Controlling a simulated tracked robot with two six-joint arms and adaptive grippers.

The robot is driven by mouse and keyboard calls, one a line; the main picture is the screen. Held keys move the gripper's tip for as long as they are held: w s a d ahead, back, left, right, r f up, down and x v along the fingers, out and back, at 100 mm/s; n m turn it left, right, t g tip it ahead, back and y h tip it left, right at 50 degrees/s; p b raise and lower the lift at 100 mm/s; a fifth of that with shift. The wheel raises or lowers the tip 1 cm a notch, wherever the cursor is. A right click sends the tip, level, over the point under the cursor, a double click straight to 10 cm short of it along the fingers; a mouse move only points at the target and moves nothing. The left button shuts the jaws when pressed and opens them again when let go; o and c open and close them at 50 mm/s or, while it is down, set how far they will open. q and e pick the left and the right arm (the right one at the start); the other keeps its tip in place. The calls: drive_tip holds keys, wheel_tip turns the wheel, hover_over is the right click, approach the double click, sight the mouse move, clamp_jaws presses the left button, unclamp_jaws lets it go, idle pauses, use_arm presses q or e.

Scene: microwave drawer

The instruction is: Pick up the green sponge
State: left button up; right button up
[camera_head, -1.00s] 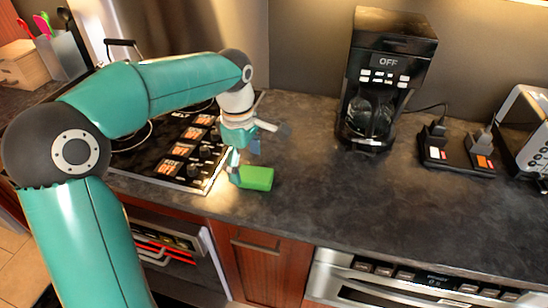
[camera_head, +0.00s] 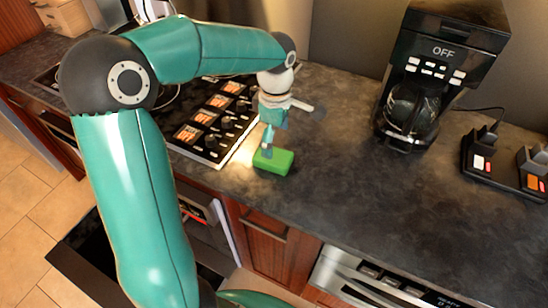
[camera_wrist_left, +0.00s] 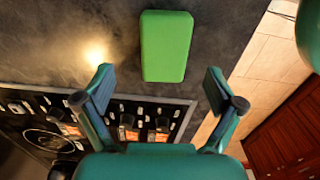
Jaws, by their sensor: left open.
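The green sponge (camera_head: 273,161) is a bright green block lying flat on the dark counter, near the counter's front edge and right of the stove. My left gripper (camera_head: 268,140) is just above and behind it in the head view, partly covering it. In the left wrist view the sponge (camera_wrist_left: 166,46) lies ahead of the fingers, roughly centred between them but beyond their tips. The left gripper (camera_wrist_left: 157,84) is open and empty there, with its two fingers wide apart. My right gripper is not in view.
The stove (camera_head: 205,130) with its knobs borders the sponge on the left. A black coffee maker (camera_head: 440,70) stands at the back right, with a black charging dock (camera_head: 490,165) farther right. The dark counter (camera_head: 350,180) right of the sponge is clear.

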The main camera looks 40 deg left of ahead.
sight(273, 159)
use_arm(q)
drive_tip(key=shift+s+f+p, duration=0.2)
drive_tip(key=shift+f+p, duration=0.1)
drive_tip(key=shift+f, duration=1.35)
drive_tip(key=shift+s+f+p, duration=0.15)
drive_tip(key=shift+f+p, duration=0.15)
drive_tip(key=shift+f, duration=1.3)
drive_tip(key=c, duration=0.9)
